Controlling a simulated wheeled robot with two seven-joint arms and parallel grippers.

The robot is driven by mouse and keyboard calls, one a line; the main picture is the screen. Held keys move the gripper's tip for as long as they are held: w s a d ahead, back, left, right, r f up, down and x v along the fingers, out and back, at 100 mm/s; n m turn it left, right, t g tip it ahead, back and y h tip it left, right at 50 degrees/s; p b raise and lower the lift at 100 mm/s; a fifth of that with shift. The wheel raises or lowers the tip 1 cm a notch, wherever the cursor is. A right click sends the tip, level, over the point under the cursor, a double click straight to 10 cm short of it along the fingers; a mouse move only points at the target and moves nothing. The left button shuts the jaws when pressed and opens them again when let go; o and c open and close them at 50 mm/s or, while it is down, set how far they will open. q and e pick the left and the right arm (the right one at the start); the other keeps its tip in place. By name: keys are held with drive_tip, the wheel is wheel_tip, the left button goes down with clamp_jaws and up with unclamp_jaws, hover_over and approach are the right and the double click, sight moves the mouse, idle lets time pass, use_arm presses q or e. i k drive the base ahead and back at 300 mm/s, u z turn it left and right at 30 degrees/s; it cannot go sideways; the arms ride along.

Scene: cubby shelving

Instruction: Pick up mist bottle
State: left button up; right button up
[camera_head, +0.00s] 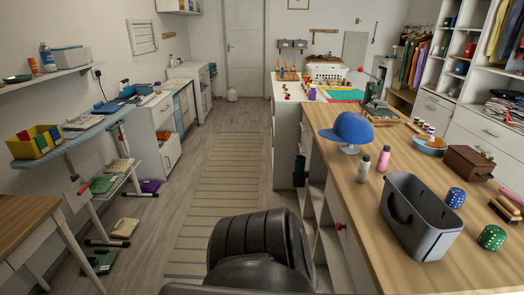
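I cannot tell for certain which bottle is the mist bottle. A small pale bottle with a dark cap (364,168) stands upright on the wooden counter at the right. A pink bottle with a pale cap (384,159) stands upright just right of it. A blue and white bottle (47,58) stands on the wall shelf at the upper left. Neither of my grippers is in view.
The wooden counter (345,185) also holds a blue cap (350,129), a grey open bin (420,215), a brown box (468,162) and dotted cylinders.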

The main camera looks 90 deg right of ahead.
sight(365, 163)
drive_tip(key=z, duration=1.6)
drive_tip(key=i, duration=3.05)
drive_tip(key=z, duration=4.95)
drive_tip(key=i, duration=0.5)
drive_tip(key=u, duration=0.05)
